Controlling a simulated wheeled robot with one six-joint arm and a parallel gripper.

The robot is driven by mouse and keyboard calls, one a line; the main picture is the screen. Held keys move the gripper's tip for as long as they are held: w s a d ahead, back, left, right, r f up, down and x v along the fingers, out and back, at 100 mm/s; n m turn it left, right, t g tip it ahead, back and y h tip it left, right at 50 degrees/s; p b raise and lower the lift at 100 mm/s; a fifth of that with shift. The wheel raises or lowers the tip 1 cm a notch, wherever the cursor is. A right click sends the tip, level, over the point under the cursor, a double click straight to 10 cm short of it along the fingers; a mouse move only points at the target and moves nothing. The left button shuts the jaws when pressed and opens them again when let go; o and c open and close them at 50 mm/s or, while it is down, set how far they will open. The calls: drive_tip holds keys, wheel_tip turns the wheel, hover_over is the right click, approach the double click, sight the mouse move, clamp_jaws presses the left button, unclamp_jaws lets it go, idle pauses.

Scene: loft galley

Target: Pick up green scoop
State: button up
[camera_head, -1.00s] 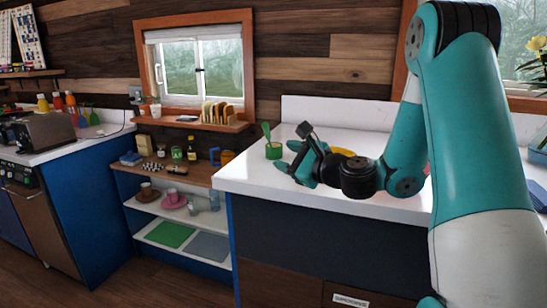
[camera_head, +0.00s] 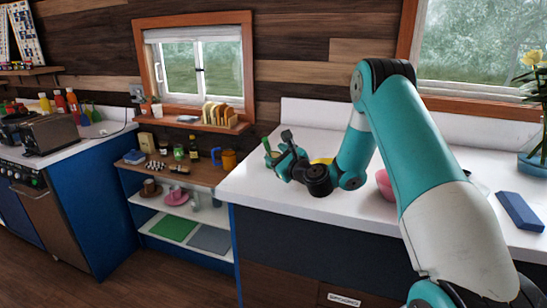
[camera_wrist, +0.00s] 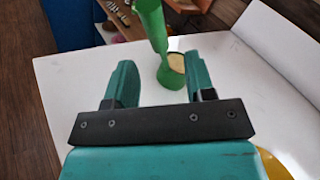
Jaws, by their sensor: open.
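My gripper (camera_wrist: 160,62) is open, with one teal finger on each side of the scoop in the wrist picture. The scoop appears between and just beyond the fingertips, with no contact visible. In the head view my gripper (camera_head: 284,162) is right beside it.
The white counter (camera_head: 330,203) has a yellow item (camera_head: 322,160) behind my wrist, a pink bowl (camera_head: 385,185) and a blue block (camera_head: 519,211) to the right. A lower wooden shelf unit with mugs (camera_head: 228,159) and jars lies beyond the counter's left edge.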

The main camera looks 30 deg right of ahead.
sight(270, 149)
drive_tip(key=w+p, duration=0.2)
drive_tip(key=w, duration=0.1)
drive_tip(key=w+p, duration=0.1)
drive_tip(key=shift+w+a+r, duration=0.1)
drive_tip(key=shift+w+r, duration=0.1)
drive_tip(key=shift+r, duration=0.15)
drive_tip(key=shift+w+f, duration=0.2)
drive_tip(key=shift+w, duration=0.1)
drive_tip(key=shift+c, duration=0.3)
clamp_jaws()
